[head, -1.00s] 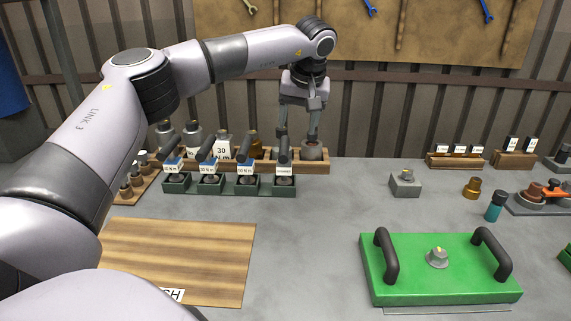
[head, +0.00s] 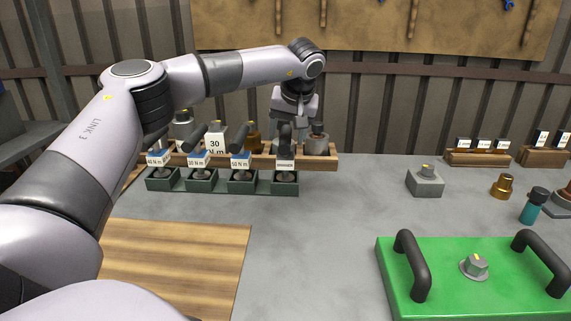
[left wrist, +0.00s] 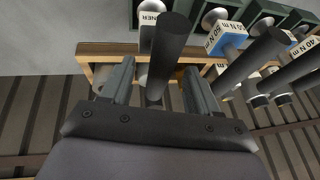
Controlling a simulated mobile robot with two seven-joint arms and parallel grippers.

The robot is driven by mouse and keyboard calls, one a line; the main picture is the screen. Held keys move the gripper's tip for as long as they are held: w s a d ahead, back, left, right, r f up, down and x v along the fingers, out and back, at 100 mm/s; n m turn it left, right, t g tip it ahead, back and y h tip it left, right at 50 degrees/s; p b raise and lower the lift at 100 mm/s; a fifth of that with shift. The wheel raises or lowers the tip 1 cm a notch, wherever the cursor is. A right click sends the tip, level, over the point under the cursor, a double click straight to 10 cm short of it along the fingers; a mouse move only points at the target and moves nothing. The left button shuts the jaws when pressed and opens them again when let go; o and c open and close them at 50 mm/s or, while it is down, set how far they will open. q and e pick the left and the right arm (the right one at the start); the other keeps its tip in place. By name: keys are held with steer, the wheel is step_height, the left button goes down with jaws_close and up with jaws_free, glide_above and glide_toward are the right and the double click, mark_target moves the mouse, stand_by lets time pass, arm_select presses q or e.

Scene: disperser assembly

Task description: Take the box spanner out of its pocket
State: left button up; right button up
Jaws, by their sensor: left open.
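The box spanner is the dark-handled tool at the right end of the row, with a white label (head: 285,164) that is hard to read. It stands in the right-end pocket (head: 285,187) of the green holder. In the left wrist view the spanner's thick dark handle (left wrist: 170,38) rises toward the camera, with a label ending in "NNER" beside it. My left gripper (left wrist: 159,72) is open, its two fingers on either side of the handle in that picture. I cannot tell whether they touch it.
Several torque tools with N m labels (head: 241,160) stand close to the left in the same holder. A wooden rack (head: 328,162) with fittings is right behind. A grey block (head: 425,184) and a green plate with handles (head: 440,283) are to the right. Clear grey bench lies in front.

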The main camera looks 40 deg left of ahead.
arm_select(q)
steer(key=shift+x, duration=1.25)
jaws_close()
steer(key=shift+r, duration=0.1)
